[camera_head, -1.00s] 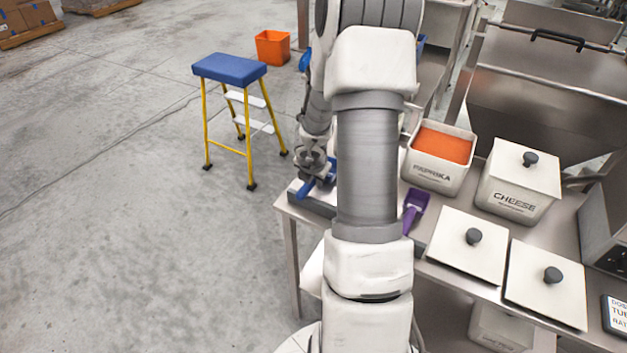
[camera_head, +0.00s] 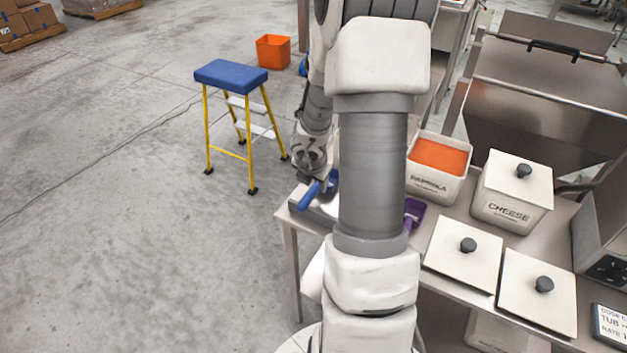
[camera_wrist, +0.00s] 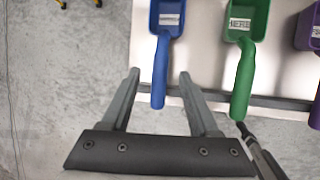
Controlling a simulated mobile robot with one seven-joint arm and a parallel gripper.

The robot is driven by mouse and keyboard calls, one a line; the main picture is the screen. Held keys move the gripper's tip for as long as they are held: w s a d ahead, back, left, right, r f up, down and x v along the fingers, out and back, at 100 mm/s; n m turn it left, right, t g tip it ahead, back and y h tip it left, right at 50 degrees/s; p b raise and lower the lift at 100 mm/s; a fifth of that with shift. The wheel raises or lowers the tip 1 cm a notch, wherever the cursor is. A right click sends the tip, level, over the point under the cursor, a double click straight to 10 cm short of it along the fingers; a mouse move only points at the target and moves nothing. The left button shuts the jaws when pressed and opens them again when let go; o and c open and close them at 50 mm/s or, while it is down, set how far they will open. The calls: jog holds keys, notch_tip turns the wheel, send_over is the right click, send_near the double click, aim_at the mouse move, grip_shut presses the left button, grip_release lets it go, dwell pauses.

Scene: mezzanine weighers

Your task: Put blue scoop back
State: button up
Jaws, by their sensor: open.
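The blue scoop (camera_wrist: 160,60) lies on a pale tray or rack at the table's left end, its handle pointing toward my gripper in the wrist view. In the head view the blue scoop (camera_head: 309,195) shows just below my gripper (camera_head: 312,170). In the wrist view my gripper (camera_wrist: 158,80) is open, with one finger on each side of the blue handle's end. I cannot tell whether either finger touches it. A green scoop (camera_wrist: 241,70) lies to the right of the blue one. A purple scoop (camera_wrist: 307,30) is at the right edge, and it also shows in the head view (camera_head: 415,210).
A paprika tub (camera_head: 438,184) stands open, beside a lidded cheese tub (camera_head: 511,195). Two square lids (camera_head: 463,252) (camera_head: 537,292) are in front. A blue-topped yellow step stool (camera_head: 231,74) and an orange bin (camera_head: 273,52) stand on the open floor at left.

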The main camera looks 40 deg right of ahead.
jog(key=p+v, duration=0.2)
jog(key=v, duration=0.3)
jog(key=shift+r, duration=0.1)
dwell(0.4)
